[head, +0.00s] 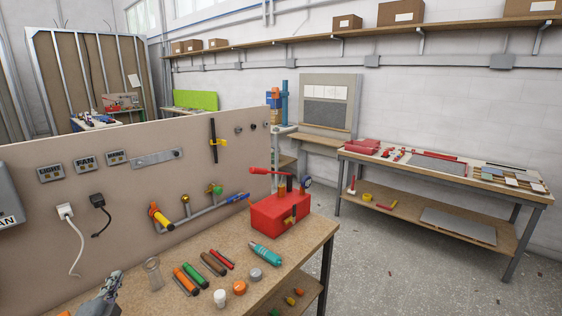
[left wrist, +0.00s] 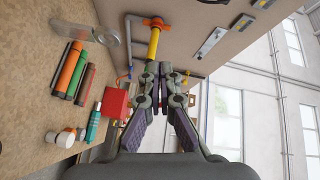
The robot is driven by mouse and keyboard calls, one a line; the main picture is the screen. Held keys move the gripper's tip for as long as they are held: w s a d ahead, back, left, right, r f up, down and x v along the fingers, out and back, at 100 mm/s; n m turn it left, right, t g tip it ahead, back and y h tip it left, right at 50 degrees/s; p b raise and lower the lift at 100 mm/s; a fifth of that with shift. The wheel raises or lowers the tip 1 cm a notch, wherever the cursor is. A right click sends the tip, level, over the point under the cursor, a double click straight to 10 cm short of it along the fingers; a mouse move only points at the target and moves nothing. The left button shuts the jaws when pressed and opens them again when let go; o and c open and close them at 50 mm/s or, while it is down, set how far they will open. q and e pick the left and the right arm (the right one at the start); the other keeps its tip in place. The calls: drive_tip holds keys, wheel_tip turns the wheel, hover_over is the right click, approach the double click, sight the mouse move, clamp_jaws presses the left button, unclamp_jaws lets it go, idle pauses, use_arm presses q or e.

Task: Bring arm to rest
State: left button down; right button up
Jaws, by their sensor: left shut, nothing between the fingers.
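My left gripper (head: 112,285) shows at the bottom left of the head view, above the near end of the wooden workbench (head: 235,262) and in front of the upright panel (head: 60,210). In the left wrist view the left gripper (left wrist: 160,72) has its fingers together with nothing between them. It points along the panel, with a pipe with a yellow sleeve (left wrist: 153,42) beyond the fingertips. My right gripper is in neither view.
A white plug (head: 65,210) hangs on the panel. A second workbench (head: 440,170) stands at the right, with open floor (head: 370,260) between.

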use_arm(q)
drive_tip(key=s+d+f+n+g, duration=0.3)
drive_tip(key=s+f, duration=0.1)
drive_tip(key=s, duration=0.1)
drive_tip(key=s+d+f+n+g, duration=0.3)
drive_tip(key=s+f+n, duration=0.1)
drive_tip(key=s+f, duration=0.1)
drive_tip(key=s+d+f+n+g, duration=0.3)
drive_tip(key=s+f+g, duration=0.1)
drive_tip(key=s+f, duration=0.1)
drive_tip(key=shift+s+d, duration=0.2)
drive_tip(key=shift+d, duration=0.15)
drive_tip(key=s+d+f+n+g+h, duration=0.1)
drive_tip(key=s+d+f+g+h, duration=0.2)
drive_tip(key=s+d, duration=0.55)
wheel_tip(320, 180, down, 27)
drive_tip(key=s+a+g, duration=0.2)
drive_tip(key=s, duration=0.1)
drive_tip(key=s+f+g, duration=0.1)
drive_tip(key=s+f, duration=1.3)
drive_tip(key=s, duration=0.3)
drive_tip(key=shift+s+a+f+n+h, duration=0.2)
drive_tip(key=shift+a+f+n+h, duration=0.1)
drive_tip(key=shift+a+n+h, duration=0.15)
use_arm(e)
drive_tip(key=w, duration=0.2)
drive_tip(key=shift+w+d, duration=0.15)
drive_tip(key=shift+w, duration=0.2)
